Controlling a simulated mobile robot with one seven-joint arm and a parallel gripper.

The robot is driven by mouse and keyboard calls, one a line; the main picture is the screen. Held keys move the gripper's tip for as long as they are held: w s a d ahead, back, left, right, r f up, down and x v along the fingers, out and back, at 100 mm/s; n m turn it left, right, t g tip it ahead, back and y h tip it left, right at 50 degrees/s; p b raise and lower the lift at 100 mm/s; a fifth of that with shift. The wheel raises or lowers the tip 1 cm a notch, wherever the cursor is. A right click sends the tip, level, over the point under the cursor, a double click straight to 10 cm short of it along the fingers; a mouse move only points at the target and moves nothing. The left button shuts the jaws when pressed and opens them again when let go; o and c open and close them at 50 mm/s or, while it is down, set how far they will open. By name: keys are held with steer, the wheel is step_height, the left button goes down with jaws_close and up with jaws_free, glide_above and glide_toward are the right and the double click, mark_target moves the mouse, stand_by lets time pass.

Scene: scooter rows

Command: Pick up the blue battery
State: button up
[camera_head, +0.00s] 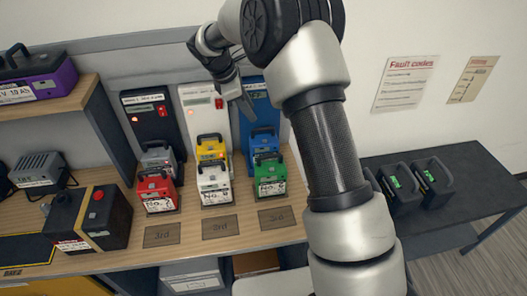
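The blue battery (264,141) has a dark handle on top. It stands in front of the blue charger (258,102), behind the green battery (270,180), which hides its lower part. My gripper (238,104) hangs in the air in front of the white and blue chargers, up and to the left of the blue battery and apart from it. It is small and seen at a slant, so I cannot tell whether its fingers are open or shut. No battery shows in it.
A yellow battery (210,147) and a white one (214,184) stand left of the blue one. Further left are a grey battery (158,160) and a red one (157,193). My arm crosses the view's right-centre.

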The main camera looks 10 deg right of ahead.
mark_target(262, 128)
steer(key=p+x, duration=0.1)
steer(key=x, duration=0.9)
steer(key=shift+r, duration=0.1)
jaws_close()
steer(key=shift+a, duration=0.1)
stand_by(1.0)
steer(key=shift+w+r, duration=0.1)
steer(key=shift+r, duration=0.05)
